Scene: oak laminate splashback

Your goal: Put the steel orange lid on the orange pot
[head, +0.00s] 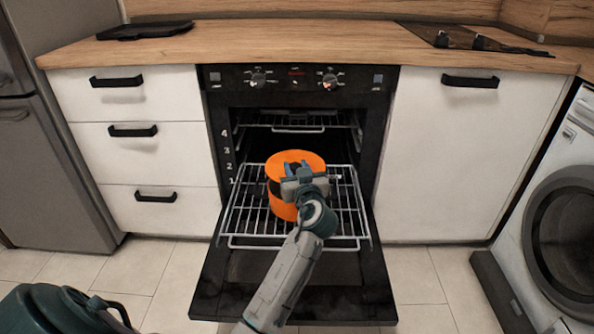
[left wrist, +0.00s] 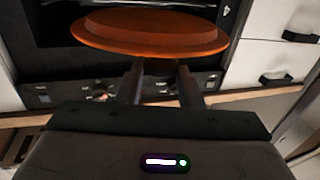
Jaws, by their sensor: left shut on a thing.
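The orange lid (head: 297,158) is a round disc held level over the orange pot. It fills the top of the left wrist view (left wrist: 150,32), with a raised ring on it. The orange pot (head: 282,209) stands on the pulled-out oven rack, partly hidden by the lid and my left arm. A dark band shows between lid and pot on the left side; I cannot tell whether they touch. My left gripper (head: 296,171) is shut on the lid from the near side; its fingers also show in the left wrist view (left wrist: 160,72). My right gripper is out of view.
The oven door (head: 215,285) is folded down below the wire rack (head: 345,215), which has free room around the pot. The wooden counter (head: 290,45) runs above, with a black tray (head: 145,30) at left. A washing machine (head: 560,200) stands at right.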

